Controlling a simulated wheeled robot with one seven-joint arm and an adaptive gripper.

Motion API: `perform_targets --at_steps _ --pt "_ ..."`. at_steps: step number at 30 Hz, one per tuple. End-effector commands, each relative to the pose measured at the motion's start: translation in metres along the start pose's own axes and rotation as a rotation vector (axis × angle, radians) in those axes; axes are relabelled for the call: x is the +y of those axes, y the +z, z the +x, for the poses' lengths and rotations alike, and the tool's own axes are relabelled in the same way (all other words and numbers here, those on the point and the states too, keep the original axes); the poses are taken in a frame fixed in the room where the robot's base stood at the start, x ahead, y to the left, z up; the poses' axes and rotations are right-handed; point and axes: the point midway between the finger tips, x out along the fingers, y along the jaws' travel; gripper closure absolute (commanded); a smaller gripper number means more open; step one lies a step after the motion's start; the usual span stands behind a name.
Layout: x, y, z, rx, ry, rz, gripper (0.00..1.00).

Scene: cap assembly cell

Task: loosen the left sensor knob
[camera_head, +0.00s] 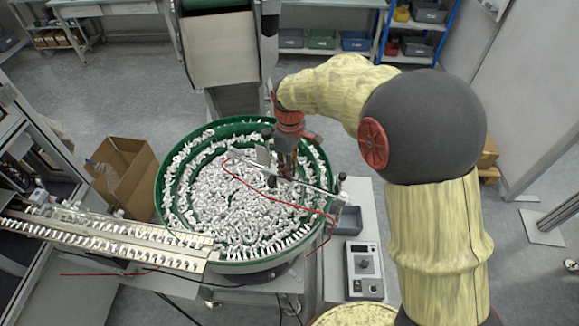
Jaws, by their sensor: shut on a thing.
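My gripper (287,172) reaches down over the green feeder bowl (167,205). Its fingers are shut at the thin sensor bar (317,187) that crosses above the bowl. The grip lies where the left sensor knob appears to be; the fingers hide the knob, so its turn cannot be seen. A dark upright piece (263,154) stands just left of the fingers. A dark clamp (341,178) sits at the bar's right end, apart from the gripper. A red cable (262,192) loops from the bar's left end to the right over the bowl.
Many small white caps (240,205) fill the bowl. A sloped feed track (110,235) runs out to the left. A hopper chute (217,50) stands behind. A cardboard box (125,170) is at left.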

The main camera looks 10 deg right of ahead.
Motion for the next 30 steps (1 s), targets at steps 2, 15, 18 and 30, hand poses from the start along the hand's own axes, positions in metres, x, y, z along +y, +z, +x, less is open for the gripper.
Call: perform_targets --at_steps 2,15,18,30 --pt "0.0005 -0.0001 -0.0005 0.001 0.001 -0.072 0.98" --pt "0.0010 -0.0003 -0.0007 0.001 0.002 -0.490 0.98" --pt "0.0012 -0.0004 -0.0007 0.001 0.002 -0.582 0.98" --pt "0.0016 -0.0007 -0.0008 0.000 0.002 -0.880 0.98"
